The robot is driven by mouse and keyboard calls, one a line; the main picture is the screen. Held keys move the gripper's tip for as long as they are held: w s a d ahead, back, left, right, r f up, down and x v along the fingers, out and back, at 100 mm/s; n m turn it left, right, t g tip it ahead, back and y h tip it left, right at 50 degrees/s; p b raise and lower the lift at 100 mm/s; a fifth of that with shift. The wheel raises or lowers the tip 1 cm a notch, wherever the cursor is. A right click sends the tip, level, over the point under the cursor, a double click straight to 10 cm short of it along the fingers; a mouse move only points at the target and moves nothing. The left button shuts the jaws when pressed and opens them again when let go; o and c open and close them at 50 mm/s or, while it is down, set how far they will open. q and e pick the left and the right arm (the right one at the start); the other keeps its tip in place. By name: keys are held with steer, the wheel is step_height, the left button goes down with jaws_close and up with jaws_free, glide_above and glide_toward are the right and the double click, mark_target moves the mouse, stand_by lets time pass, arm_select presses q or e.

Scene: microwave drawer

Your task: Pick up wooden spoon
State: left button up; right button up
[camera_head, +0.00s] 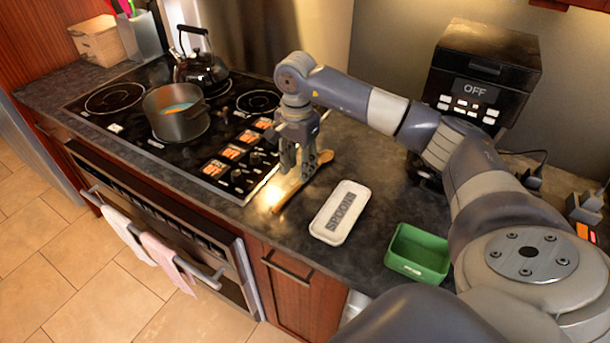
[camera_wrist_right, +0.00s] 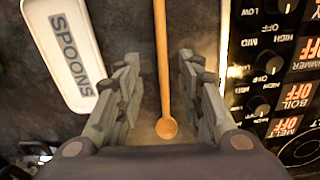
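The wooden spoon (camera_head: 284,201) lies on the dark counter beside the stove's right edge. In the right wrist view the right gripper (camera_wrist_right: 160,80) is open, with a finger on each side of the spoon and gaps to both. I cannot tell how far the fingertips are above the counter. My left gripper is not in view.
A white spoon rest (camera_head: 340,212) marked SPOONS lies right of the spoon, with a green container (camera_head: 418,254) beyond it. The stove (camera_head: 232,150) holds a pot (camera_head: 176,116) and a kettle (camera_head: 200,66). A black appliance (camera_head: 485,75) stands at the back.

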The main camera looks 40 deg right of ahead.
mark_target(298, 184)
steer(key=shift+w+d+f, duration=0.1)
steer(key=shift+f, duration=0.3)
step_height(298, 184, down, 4)
steer(key=shift+f+p, duration=0.15)
steer(key=shift+p, duration=1.1)
steer(key=shift+w+f, duration=0.1)
steer(key=shift+f, duration=0.25)
steer(key=c, duration=0.6)
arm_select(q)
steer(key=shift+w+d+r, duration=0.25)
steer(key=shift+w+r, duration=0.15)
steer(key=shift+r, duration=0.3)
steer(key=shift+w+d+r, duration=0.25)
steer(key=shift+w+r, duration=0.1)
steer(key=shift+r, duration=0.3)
arm_select(e)
jaws_close()
